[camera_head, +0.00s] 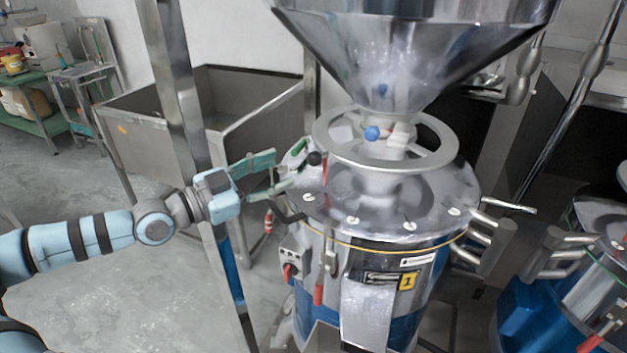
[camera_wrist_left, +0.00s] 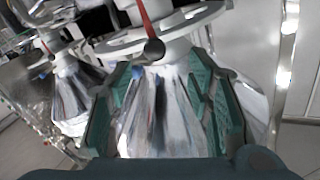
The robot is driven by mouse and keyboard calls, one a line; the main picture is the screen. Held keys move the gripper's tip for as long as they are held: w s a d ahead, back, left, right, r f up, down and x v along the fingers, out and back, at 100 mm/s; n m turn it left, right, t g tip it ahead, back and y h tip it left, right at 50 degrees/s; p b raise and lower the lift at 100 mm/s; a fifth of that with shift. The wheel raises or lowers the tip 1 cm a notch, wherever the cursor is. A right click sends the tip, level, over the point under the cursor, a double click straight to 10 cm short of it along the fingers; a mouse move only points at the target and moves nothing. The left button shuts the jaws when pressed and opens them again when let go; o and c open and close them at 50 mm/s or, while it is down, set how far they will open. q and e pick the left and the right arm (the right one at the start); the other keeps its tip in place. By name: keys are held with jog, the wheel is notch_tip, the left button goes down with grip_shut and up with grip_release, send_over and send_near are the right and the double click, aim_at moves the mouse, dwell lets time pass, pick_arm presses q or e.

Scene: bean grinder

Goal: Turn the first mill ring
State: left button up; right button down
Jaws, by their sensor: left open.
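The first mill (camera_head: 400,262) is a steel and blue drum with a yellow "1" label. Its mill ring (camera_head: 385,165) is a pale grey spoked wheel lying flat around the neck under the hopper. A black-balled lever (camera_head: 314,158) shows at the ring's left side. My left gripper (camera_head: 282,170) is open and empty, left of the ring and apart from it, over the drum's left edge. In the left wrist view, the green fingers of my left gripper (camera_wrist_left: 160,68) are spread, with the ring (camera_wrist_left: 115,45) and black ball (camera_wrist_left: 154,50) beyond them. My right gripper is out of view.
The large steel hopper (camera_head: 410,50) stands above the ring. A steel post (camera_head: 178,90) rises left of the mill, near my left arm. A steel bin (camera_head: 245,120) is behind. A second mill (camera_head: 590,285) stands at right. Open floor lies at left.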

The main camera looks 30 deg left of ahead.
aim_at(309, 159)
pick_arm(q)
jog(key=shift+w+d+f+b, duration=0.4)
jog(key=shift+d+b, duration=0.2)
jog(key=shift+b, duration=0.5)
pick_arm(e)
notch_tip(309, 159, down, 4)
pick_arm(q)
jog(key=w+p, duration=0.1)
jog(key=w+r+p, duration=0.1)
jog(key=p, duration=0.1)
jog(key=shift+d+r, duration=0.25)
jog(key=shift+d, duration=0.1)
jog(key=p+x, duration=0.1)
jog(key=x, duration=0.4)
jog(key=shift+w+d+f, duration=0.15)
jog(key=shift+w+d, duration=0.05)
jog(key=shift+w, duration=0.05)
jog(key=shift+w+d+f, duration=0.1)
jog(key=shift+w+d, duration=0.2)
jog(key=shift+w, duration=0.1)
jog(key=shift+s+a, duration=0.1)
jog(key=shift+c, duration=1.1)
grip_shut()
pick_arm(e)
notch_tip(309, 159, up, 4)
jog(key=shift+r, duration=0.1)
